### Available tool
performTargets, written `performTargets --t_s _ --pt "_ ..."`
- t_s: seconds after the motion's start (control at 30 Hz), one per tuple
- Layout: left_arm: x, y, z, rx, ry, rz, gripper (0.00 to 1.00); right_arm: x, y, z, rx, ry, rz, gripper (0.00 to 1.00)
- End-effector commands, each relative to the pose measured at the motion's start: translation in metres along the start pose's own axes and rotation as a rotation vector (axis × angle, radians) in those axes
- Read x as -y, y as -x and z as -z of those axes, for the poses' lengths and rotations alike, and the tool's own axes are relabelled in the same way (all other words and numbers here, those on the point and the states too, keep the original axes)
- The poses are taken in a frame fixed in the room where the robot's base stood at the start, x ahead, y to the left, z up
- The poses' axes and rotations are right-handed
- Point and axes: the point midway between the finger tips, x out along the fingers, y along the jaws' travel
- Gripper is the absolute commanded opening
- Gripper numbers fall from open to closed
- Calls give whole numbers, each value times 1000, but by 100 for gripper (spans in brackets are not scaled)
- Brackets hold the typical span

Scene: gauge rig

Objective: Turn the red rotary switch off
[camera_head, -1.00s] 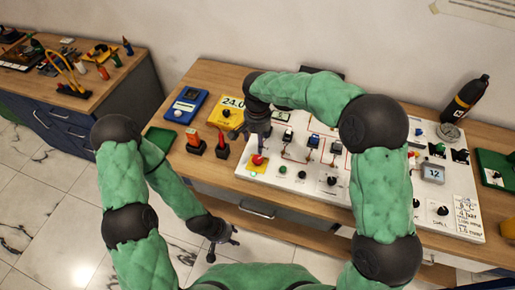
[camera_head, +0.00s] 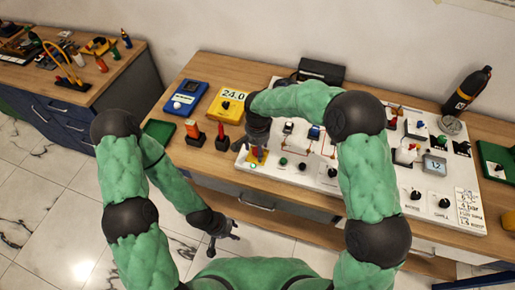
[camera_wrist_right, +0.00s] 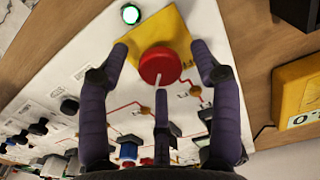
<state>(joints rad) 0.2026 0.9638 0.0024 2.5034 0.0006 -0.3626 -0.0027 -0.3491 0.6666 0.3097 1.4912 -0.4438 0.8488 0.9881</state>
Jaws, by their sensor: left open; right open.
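The red rotary switch (camera_wrist_right: 160,68) is a round red knob with a white pointer line, on a yellow plate (camera_wrist_right: 152,26). The pointer line runs toward the bottom of the wrist view. My right gripper (camera_wrist_right: 162,54) is open, with two fingers on either side of the knob and a third finger below it. Whether the fingers touch it cannot be told. In the head view my right gripper (camera_head: 257,148) hides most of the switch. My left gripper (camera_head: 230,236) is open and empty, low over the floor in front of the bench.
The white panel (camera_head: 312,178) carries several black knobs, small devices and red lines. A green lamp (camera_wrist_right: 130,14) glows beside the yellow plate. A yellow meter (camera_head: 230,106), a blue device (camera_head: 186,97) and orange and red-handled tools stand left of the panel. A dark bottle (camera_head: 468,92) stands behind it.

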Motion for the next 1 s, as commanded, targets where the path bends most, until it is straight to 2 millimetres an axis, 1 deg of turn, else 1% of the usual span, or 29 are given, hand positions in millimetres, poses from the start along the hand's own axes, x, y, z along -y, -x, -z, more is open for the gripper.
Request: performTargets --t_s 0.07,0.17,0.2,0.27,0.3,0.53,0.67,0.87,1.0 --pt "0 0 0 0 0 0 42 0 0 0 0 0 0 64" --pt "0 0 0 0 0 0 42 0 0 0 0 0 0 39" --pt "0 0 0 0 0 0 42 0 0 0 0 0 0 27" --pt "0 0 0 0 0 0 42 0 0 0 0 0 0 10" --pt "0 0 0 0 0 0 42 0 0 0 0 0 0 8" --pt "0 0 0 0 0 0 42 0 0 0 0 9 0 8" --pt "-1 2 0 0 0 0 42 0 1 0 0 42 0 8" --pt "-2 6 0 0 0 0 42 0 1 0 0 153 1 8" --pt "-3 10 0 0 0 0 42 0 2 0 0 269 1 8"
